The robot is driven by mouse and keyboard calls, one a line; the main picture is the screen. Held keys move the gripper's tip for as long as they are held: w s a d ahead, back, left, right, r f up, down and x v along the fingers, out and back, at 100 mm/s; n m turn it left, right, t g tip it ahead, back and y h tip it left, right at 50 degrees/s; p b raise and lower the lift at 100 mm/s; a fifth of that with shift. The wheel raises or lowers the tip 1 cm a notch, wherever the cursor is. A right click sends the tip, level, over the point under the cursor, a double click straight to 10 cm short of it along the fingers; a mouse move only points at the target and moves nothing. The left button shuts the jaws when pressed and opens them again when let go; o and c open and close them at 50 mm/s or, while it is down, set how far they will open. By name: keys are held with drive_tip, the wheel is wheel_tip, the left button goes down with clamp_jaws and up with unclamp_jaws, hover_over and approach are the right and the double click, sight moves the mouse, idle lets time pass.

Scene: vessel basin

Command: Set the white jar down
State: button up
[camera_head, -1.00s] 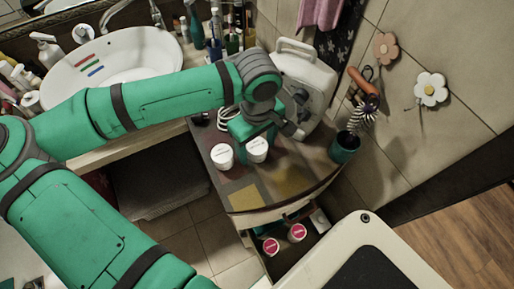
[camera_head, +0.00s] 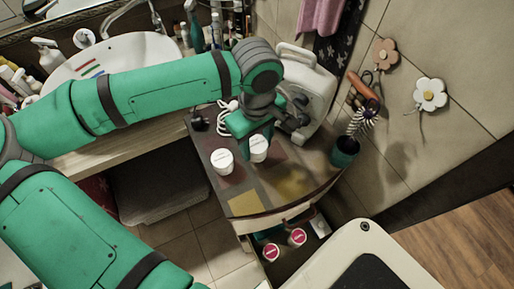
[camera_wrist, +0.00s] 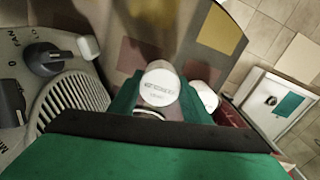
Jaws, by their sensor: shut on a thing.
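A white jar (camera_head: 258,149) with a white lid is between the fingers of my gripper (camera_head: 252,136), over the small cabinet's top. In the wrist view my gripper (camera_wrist: 158,104) is shut on this jar (camera_wrist: 160,88), its printed lid facing the camera. The jar looks upright in the head view. I cannot tell whether its base touches the cabinet top. A second white jar (camera_head: 222,161) stands on the top just left of the held one; it also shows in the wrist view (camera_wrist: 205,96), partly hidden behind a finger.
The cabinet top (camera_head: 290,186) has free room at its front. A pale appliance (camera_head: 310,88) stands at the back, and a green cup (camera_head: 345,152) at the right edge. An open drawer below holds two jars with pink lids (camera_head: 297,237). A sink (camera_head: 125,62) is at left.

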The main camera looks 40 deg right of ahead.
drive_tip(key=s+a+r, duration=0.5)
drive_tip(key=a+r, duration=0.4)
drive_tip(key=a, duration=0.4)
drive_tip(key=shift+r, duration=0.25)
drive_tip(key=shift+d, duration=0.15)
